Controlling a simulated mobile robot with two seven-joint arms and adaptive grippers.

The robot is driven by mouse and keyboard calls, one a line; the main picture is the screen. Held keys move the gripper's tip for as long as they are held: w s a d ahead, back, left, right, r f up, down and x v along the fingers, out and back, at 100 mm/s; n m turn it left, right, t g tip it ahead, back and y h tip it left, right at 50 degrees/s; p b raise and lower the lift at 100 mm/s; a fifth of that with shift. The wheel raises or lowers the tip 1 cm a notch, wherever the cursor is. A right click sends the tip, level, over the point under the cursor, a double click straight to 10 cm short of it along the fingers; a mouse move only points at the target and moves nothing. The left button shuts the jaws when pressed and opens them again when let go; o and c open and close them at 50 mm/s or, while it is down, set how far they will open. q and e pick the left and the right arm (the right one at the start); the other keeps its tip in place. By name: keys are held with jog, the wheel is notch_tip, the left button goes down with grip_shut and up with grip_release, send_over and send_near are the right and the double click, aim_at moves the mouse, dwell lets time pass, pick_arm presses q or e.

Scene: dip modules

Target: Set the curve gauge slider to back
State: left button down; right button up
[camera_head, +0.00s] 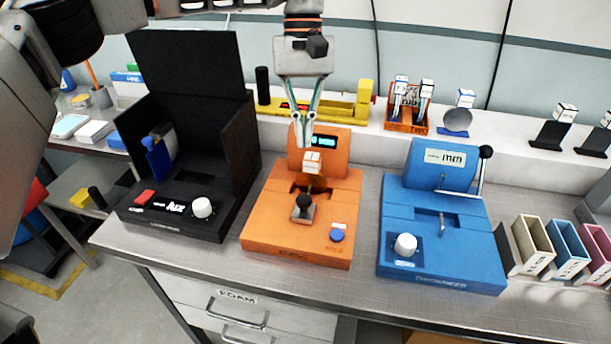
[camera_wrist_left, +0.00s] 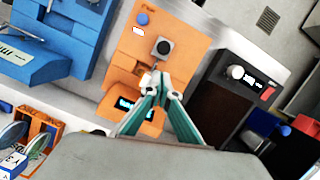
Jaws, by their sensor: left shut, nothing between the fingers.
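The orange gauge (camera_head: 263,221) stands in the middle of the bench, between a black device and a blue one. It has a small dark screen with cyan text at its back, a white-labelled block (camera_head: 313,161) in front of the screen, a dark knob on a grey base (camera_head: 303,207) and a blue button (camera_head: 336,235). My left gripper (camera_head: 304,143) is shut and empty, pointing down at the back of the orange gauge, close to the white block. In the left wrist view the fingertips (camera_wrist_left: 157,90) are beside that block; contact cannot be told. My right gripper is not in view.
The black device (camera_head: 190,228) with tall panels stands left; the blue device (camera_head: 441,262) marked mm stands right. A yellow tool (camera_head: 340,110) and an orange holder (camera_head: 406,123) are on the shelf behind. Coloured bins (camera_head: 533,245) stand far right.

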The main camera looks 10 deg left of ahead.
aim_at(304, 173)
pick_arm(q)
jog(key=x, duration=0.8)
jog(key=shift+f+b, duration=0.3)
jog(key=shift+b, duration=0.05)
jog(key=shift+s+f, duration=0.15)
jog(key=shift+f, duration=0.6)
